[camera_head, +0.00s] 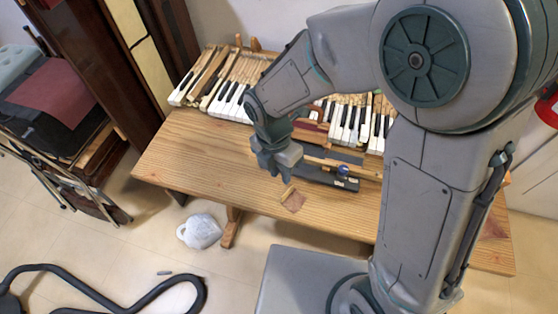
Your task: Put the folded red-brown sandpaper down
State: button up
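My gripper (276,175) points down over the table, a little above and left of the sandpaper in the picture.
Piano keys (352,125) line the back of the wooden table (190,150). A dark bar (325,178) and a wooden-handled tool lie right of my gripper. The table's left part is clear. A white bag-like object (200,232) and a black hose (110,296) are on the floor.

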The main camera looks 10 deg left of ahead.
jog(key=w+d+r+m+t, duration=0.1)
jog(key=w+d+r+m, duration=0.1)
jog(key=d+r+m, duration=0.9)
jog(key=s+d+r+m+t, duration=0.1)
jog(key=s+d+m, duration=0.1)
jog(key=d+m, duration=0.4)
jog(key=s+d+r+m+t+y, duration=0.1)
jog(key=d+m, duration=0.5)
jog(key=m, duration=0.7)
jog(key=shift+s+r+m+t, duration=0.4)
jog(key=shift+s+r, duration=0.3)
jog(key=shift+s, duration=0.1)
jog(key=shift+o, duration=0.7)
